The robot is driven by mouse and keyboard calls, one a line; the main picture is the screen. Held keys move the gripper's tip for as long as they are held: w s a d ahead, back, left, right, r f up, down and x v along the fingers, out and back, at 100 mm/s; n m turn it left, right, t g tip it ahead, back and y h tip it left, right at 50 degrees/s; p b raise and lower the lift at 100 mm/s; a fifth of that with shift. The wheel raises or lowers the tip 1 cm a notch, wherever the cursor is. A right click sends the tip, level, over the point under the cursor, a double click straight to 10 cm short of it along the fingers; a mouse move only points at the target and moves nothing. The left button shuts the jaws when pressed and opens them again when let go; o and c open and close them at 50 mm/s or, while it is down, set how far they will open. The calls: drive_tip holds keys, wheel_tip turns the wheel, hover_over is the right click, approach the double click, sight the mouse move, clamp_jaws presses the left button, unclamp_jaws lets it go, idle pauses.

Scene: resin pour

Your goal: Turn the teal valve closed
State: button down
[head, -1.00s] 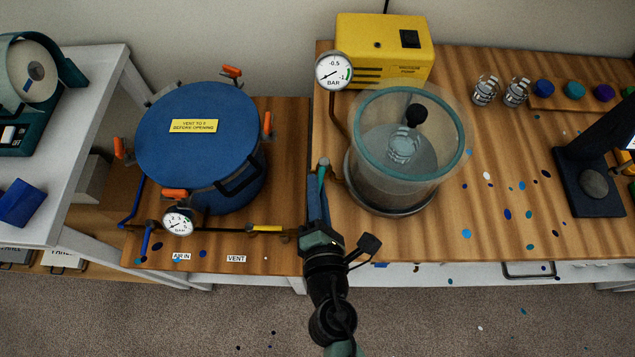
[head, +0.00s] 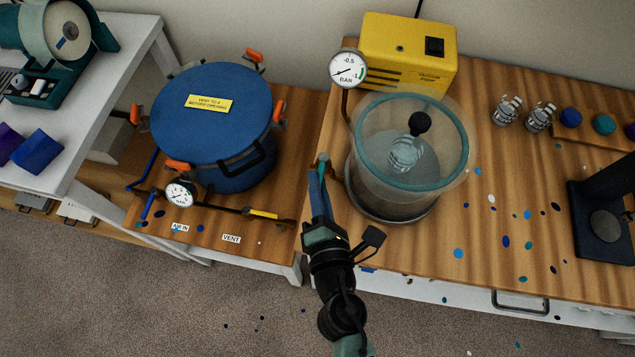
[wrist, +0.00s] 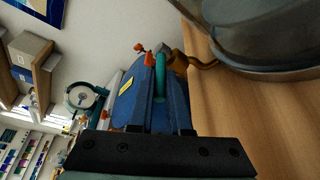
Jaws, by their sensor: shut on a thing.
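The teal valve (head: 323,159) is at the left side of the clear vacuum chamber (head: 408,160), on a brown pipe. Its teal handle (wrist: 160,74) shows between my fingers in the wrist view. My gripper (head: 317,186) is shut on the handle, with its blue fingers on either side. It also shows in the wrist view (wrist: 160,92). The fingers hide much of the handle in the head view, and I cannot tell how far the valve is turned.
A blue pressure pot (head: 212,125) with orange clamps stands left of my gripper. A yellow vacuum pump (head: 405,55) and a round gauge (head: 347,69) are behind the chamber. Glass jars (head: 506,111) stand to the right. The wooden bench front (head: 440,250) is mostly clear, with paint spots.

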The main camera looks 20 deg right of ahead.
drive_tip(key=c, duration=0.9)
unclamp_jaws()
drive_tip(key=shift+o, duration=0.2)
drive_tip(key=shift+s, duration=0.1)
drive_tip(key=b+v, duration=0.6)
drive_tip(key=v, duration=0.6)
drive_tip(key=shift+s, duration=0.35)
drive_tip(key=shift+r, duration=0.1)
